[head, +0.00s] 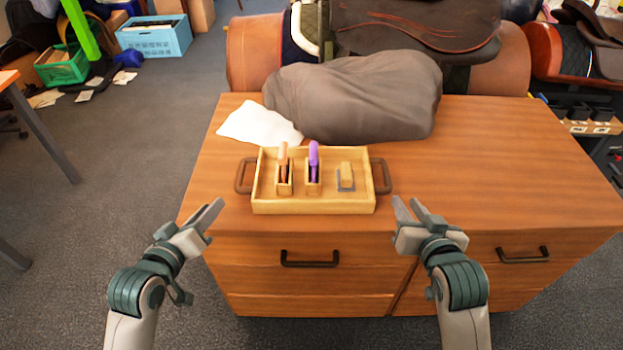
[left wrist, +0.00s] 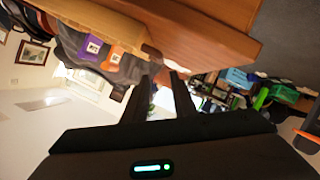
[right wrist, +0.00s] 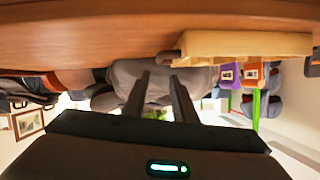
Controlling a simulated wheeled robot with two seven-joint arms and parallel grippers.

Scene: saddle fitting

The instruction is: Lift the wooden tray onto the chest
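The light wooden tray (head: 313,205) rests on top of the wooden chest (head: 520,160), close to its front edge. It has a dark brown handle at the left end (head: 243,176) and another at the right end (head: 381,175). It carries an orange-handled tool (head: 283,155) and a purple-handled tool (head: 314,157) in small wooden holders, and a small wooden block on a grey base (head: 346,176). My left gripper (head: 211,216) is open and empty, in front and left of the left handle. My right gripper (head: 408,210) is open and empty, in front and right of the right handle.
A large grey-brown covered bundle (head: 355,95) lies behind the tray, with a white cloth or paper (head: 259,125) beside it. Saddles (head: 415,30) stand behind the chest. The chest top is clear to the right. Drawer pulls (head: 310,262) stick out in front.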

